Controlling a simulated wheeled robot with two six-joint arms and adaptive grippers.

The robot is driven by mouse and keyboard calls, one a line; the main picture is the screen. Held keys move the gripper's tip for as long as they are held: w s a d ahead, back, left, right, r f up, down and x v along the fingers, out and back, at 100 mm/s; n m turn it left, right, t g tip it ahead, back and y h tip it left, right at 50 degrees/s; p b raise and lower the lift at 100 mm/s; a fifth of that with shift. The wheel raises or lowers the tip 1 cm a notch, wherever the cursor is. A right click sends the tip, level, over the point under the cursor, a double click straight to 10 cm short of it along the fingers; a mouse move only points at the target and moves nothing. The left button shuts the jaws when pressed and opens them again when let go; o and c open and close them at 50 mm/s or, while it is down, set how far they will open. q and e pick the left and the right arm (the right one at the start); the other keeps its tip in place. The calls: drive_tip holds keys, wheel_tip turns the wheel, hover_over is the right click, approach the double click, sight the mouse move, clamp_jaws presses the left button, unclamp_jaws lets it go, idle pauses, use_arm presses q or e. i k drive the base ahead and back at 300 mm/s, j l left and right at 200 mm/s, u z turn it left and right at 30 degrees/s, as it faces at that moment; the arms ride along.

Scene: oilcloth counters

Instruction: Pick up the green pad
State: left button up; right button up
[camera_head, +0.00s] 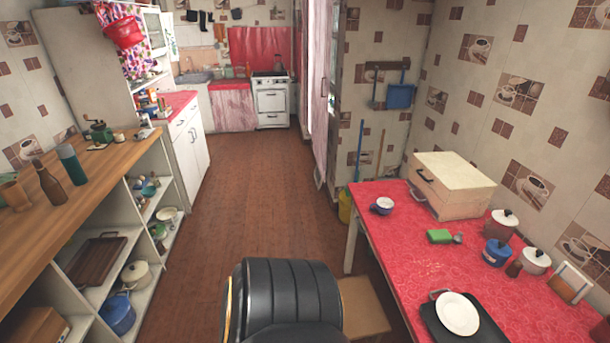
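The green pad (439,236) is a small bright green block. It lies flat on the red patterned oilcloth of the table (405,255) at the right, in the head view. A small grey metal item (458,238) lies right beside its right end; I cannot tell exactly what it is. Nothing covers the top of the pad. Neither of my grippers is in view.
Behind the pad stands a cream box (455,185), with a blue-and-white cup (382,206) to the left. Several lidded pots, including a blue one (496,252), stand right. A white plate (458,314) lies on a black tray nearer me. The brown floor (255,195) is clear ahead.

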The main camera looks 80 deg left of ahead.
sight(436, 236)
drive_tip(key=u, duration=1.4)
